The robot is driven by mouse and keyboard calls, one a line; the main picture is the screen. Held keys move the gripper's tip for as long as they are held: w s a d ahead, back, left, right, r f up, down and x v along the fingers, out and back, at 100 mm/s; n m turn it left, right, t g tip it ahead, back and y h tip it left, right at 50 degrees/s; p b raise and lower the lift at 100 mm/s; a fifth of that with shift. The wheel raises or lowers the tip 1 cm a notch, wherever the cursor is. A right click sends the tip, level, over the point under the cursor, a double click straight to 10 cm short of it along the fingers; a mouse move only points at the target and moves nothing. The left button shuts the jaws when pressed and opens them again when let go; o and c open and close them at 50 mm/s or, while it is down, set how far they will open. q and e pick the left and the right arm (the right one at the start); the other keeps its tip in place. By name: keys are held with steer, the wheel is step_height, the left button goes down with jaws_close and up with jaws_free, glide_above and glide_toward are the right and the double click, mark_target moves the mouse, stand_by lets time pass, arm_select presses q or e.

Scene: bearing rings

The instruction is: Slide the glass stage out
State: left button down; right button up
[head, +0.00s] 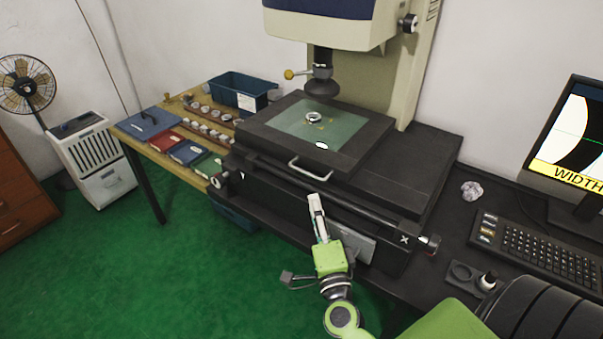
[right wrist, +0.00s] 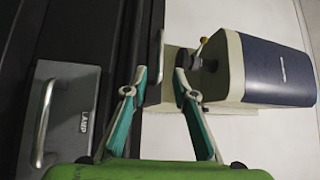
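The glass stage (head: 353,157) is a dark flat plate with a greenish glass window, on the measuring machine's base in the head view. A pale bar handle (head: 310,169) stands out from its front edge. A small metal ring (head: 314,117) lies on the glass. My right gripper (head: 315,201) is below and in front of the handle, apart from it. In the right wrist view my right gripper (right wrist: 161,74) shows spread fingers with nothing between them. A thin upright bar, apparently the stage handle (right wrist: 161,52), shows beyond the tips. My left gripper is out of view.
A lamp panel (right wrist: 62,117) with its own handle sits low on the machine. The machine's optical head (head: 322,85) hangs over the stage. A keyboard (head: 540,245) and monitor stand at right. A wooden side table at left holds books, rings and a blue bin (head: 240,92).

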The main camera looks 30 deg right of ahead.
mark_target(305, 174)
steer(key=p+x, duration=0.2)
steer(key=x, duration=0.9)
steer(key=shift+w+a+r, duration=0.1)
steer(key=shift+w, duration=0.15)
steer(key=shift+w+d, duration=0.25)
steer(key=shift+w, duration=0.4)
jaws_close()
